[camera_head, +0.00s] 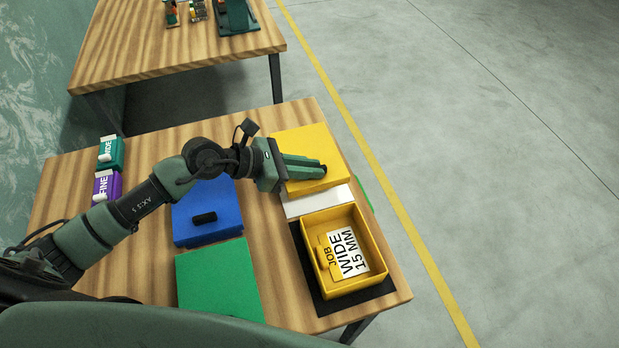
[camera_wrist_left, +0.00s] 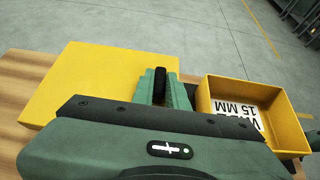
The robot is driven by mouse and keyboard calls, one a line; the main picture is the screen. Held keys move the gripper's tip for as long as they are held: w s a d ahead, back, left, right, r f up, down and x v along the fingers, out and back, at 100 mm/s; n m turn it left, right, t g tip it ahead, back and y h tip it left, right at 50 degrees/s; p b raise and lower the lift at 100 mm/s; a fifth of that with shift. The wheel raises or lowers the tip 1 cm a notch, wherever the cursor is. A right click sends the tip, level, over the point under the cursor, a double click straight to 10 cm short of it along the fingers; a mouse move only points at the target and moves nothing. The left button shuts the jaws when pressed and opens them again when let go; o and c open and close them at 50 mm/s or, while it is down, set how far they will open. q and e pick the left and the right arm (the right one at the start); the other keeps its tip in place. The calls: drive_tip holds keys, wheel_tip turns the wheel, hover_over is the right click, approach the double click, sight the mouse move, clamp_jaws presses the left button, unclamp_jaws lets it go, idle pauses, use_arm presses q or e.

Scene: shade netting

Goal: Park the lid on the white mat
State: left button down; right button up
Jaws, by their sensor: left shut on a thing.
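The yellow lid (camera_head: 305,145) is a flat square with a black handle (camera_wrist_left: 160,86). My left gripper (camera_head: 318,168) is shut on that handle. The lid is over the far part of the white mat (camera_head: 310,203), whose near strip shows. I cannot tell whether the lid touches the mat. The open yellow box (camera_head: 322,270) stands on a black mat (camera_head: 312,281) just nearer. It holds a card (camera_head: 348,253) reading "JOB WIDE 15 MM". The lid (camera_wrist_left: 85,80) and the box (camera_wrist_left: 255,105) also show in the left wrist view. My right gripper is not in view.
A blue box with a black handle (camera_head: 210,208) and a green square (camera_head: 215,280) lie left on the wooden table (camera_head: 275,296). Teal "WIDE" (camera_head: 111,153) and purple "FINE" (camera_head: 107,186) blocks stand at the far left. Another table (camera_head: 150,45) is behind.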

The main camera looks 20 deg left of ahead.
use_arm(q)
drive_tip(key=shift+f, duration=0.75)
wheel_tip(320, 180, down, 3)
drive_tip(key=shift+r, duration=0.2)
drive_tip(key=shift+f, duration=0.5)
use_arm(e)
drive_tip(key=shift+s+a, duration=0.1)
use_arm(q)
drive_tip(key=shift+f, duration=0.25)
drive_tip(key=c, duration=1.4)
unclamp_jaws()
drive_tip(key=shift+r, duration=0.1)
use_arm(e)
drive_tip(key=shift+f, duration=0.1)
